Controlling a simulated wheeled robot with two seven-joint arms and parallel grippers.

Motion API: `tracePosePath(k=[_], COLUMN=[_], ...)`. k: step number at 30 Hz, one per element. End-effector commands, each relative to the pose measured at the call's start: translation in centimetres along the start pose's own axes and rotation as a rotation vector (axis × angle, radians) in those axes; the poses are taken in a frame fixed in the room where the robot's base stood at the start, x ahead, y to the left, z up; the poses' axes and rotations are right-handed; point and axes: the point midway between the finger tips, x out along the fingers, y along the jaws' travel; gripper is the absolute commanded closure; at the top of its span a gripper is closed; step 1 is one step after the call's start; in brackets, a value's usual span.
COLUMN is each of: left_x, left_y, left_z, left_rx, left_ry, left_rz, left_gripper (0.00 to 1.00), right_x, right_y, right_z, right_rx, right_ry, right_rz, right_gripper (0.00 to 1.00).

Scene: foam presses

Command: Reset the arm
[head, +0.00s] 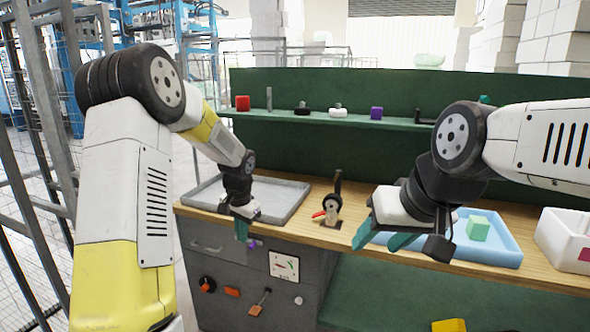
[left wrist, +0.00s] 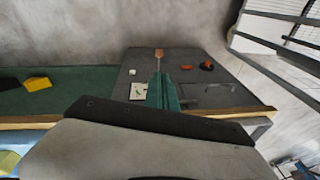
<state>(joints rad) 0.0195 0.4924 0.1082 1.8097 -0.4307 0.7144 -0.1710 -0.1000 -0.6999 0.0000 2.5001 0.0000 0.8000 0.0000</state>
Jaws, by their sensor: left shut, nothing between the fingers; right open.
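My left gripper (head: 242,230) hangs in front of the wooden bench's front edge, before the grey cabinet, and is shut with nothing in it. In the left wrist view its green fingers (left wrist: 163,92) lie together, pointing down the cabinet front. My right gripper (head: 402,243) is open and empty over the bench's front edge, in front of the blue tray (head: 501,254). Both arms reach in from the sides.
The grey tray (head: 284,214) on the bench looks empty. A dark object with a red tip (head: 330,210) stands mid-bench. A green cube (head: 478,228) is in the blue tray. A white bin (head: 561,243) is at right. The cabinet (head: 230,312) carries knobs and a gauge (head: 284,266). A shelf (head: 350,120) holds small items.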

Motion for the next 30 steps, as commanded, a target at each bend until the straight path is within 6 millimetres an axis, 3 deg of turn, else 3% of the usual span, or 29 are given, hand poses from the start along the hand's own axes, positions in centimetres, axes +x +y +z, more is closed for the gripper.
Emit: tracePosePath(k=[1,6,12,15,19,24,30], left_x=[-3.0,-10.8,-17.8,-20.3,-22.6,-23.8,-24.0], left_y=[0.1,1.8,4.8,6.6,9.3,12.0,13.5], left_z=[0.9,4.7,10.2,13.2,16.9,20.5,22.1], left_rx=[-0.03,-0.138,-0.265,-0.327,-0.402,-0.473,-0.506], left_ry=[0.027,0.099,0.198,0.248,0.318,0.386,0.419], left_rz=[-0.009,-0.011,0.008,0.028,0.062,0.108,0.135], left_gripper=[1.0,1.0,1.0,1.0,1.0,1.0,1.0], right_x=[0.0,0.0,0.0,0.0,0.0,0.0,0.0], right_y=[0.0,0.0,0.0,0.0,0.0,0.0,0.0], right_z=[0.0,0.0,0.0,0.0,0.0,0.0,0.0], right_rx=[0.0,0.0,0.0,0.0,0.0,0.0,0.0], right_ry=[0.0,0.0,0.0,0.0,0.0,0.0,0.0], right_rz=[0.0,0.0,0.0,0.0,0.0,0.0,0.0], right_gripper=[0.49,0.49,0.49,0.49,0.49,0.49,0.49])
